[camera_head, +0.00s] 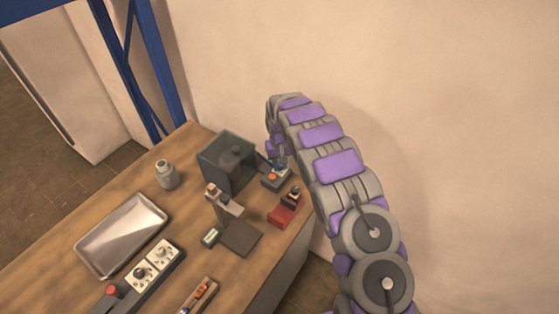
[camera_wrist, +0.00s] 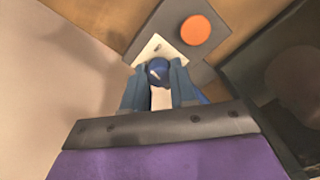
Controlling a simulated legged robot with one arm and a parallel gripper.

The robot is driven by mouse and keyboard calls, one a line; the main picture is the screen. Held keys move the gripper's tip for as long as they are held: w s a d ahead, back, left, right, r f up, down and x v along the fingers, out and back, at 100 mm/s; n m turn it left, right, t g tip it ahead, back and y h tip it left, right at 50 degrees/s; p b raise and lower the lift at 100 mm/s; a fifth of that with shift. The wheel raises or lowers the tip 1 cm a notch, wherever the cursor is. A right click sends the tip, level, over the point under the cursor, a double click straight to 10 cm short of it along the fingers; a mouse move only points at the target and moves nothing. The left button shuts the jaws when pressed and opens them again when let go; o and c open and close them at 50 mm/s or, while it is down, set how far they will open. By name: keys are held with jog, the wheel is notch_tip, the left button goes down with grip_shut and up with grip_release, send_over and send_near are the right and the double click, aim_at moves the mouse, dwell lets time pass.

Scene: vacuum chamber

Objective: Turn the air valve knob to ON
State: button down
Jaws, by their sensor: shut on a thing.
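The air valve knob (camera_wrist: 158,69) is a small dark blue piece over a white plate (camera_wrist: 152,49) on a grey base (camera_wrist: 170,22). My gripper (camera_wrist: 160,76) has its two blue-grey fingers on either side of the knob, shut on it. The fingers hide the knob's sides, and I cannot read any ON mark. In the head view, the grey base (camera_head: 271,182) sits near the table's right edge beside the dark clear chamber (camera_head: 218,158). My gripper (camera_head: 277,165) reaches down to it from above, and my arm partly covers that spot.
An orange round button (camera_wrist: 195,30) is on the same base, close to my fingers. The chamber's dark wall (camera_wrist: 295,75) is close on the right in the wrist view. A red block (camera_head: 281,216), a metal tray (camera_head: 122,235) and a jar (camera_head: 166,175) stand on the table. A wall is behind.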

jog(key=m+p, duration=0.1)
jog(key=m, duration=0.5)
jog(key=shift+m, duration=0.4)
dwell(0.4)
jog(key=c, duration=0.9)
grip_release()
notch_tip(320, 180, up, 17)
jog(key=p, duration=0.2)
jog(key=shift+r, duration=0.15)
